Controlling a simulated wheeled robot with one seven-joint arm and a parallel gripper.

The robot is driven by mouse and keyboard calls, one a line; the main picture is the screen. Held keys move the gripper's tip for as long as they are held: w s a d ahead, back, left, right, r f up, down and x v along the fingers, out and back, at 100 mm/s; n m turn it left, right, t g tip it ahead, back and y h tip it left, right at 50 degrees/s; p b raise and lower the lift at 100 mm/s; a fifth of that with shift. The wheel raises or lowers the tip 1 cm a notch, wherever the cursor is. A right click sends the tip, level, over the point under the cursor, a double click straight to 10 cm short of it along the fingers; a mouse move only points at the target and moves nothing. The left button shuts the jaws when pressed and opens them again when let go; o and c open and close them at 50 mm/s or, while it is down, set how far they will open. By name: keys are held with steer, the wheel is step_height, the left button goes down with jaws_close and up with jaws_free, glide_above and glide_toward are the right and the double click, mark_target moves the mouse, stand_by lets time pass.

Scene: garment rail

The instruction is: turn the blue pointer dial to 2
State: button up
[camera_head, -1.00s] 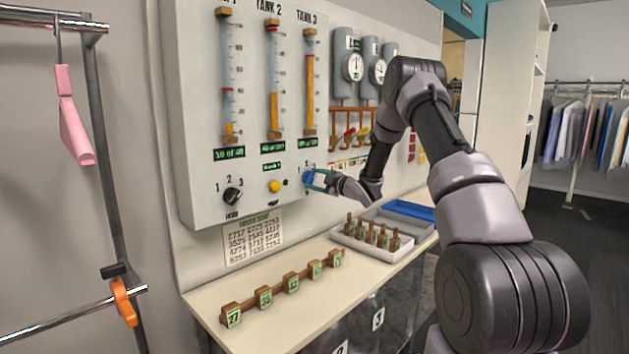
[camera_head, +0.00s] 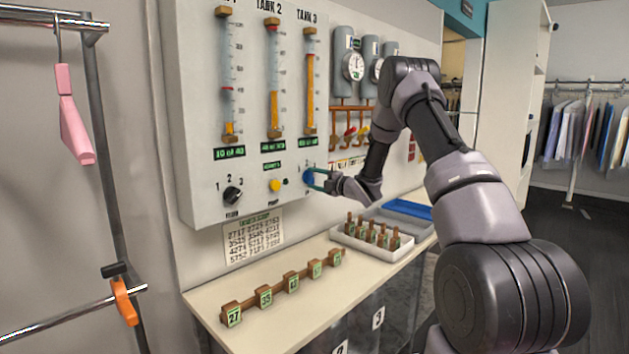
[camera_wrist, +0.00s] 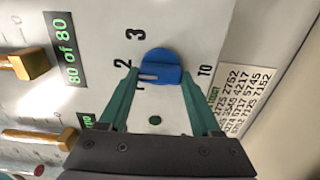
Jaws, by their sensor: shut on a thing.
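The blue pointer dial (camera_head: 308,177) sits low on the right of the grey tank panel, and it also shows in the wrist view (camera_wrist: 162,66). My gripper (camera_head: 317,179) reaches it from the right. In the wrist view my green fingers (camera_wrist: 160,76) are shut on the dial, one on each side. The dial's white pointer mark (camera_wrist: 148,77) lies on its left side, near the gap between the printed 1 and 2. The 2 (camera_wrist: 124,64) and 3 (camera_wrist: 135,34) are readable; the 1 is partly hidden by a finger.
A black knob (camera_head: 232,195) and yellow button (camera_head: 275,186) are left of the dial.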

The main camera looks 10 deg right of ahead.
steer(key=shift+f, duration=0.1)
steer(key=o, duration=1.4)
steer(key=v, duration=1)
steer(key=shift+s+d, duration=0.25)
steer(key=shift+s, duration=0.1)
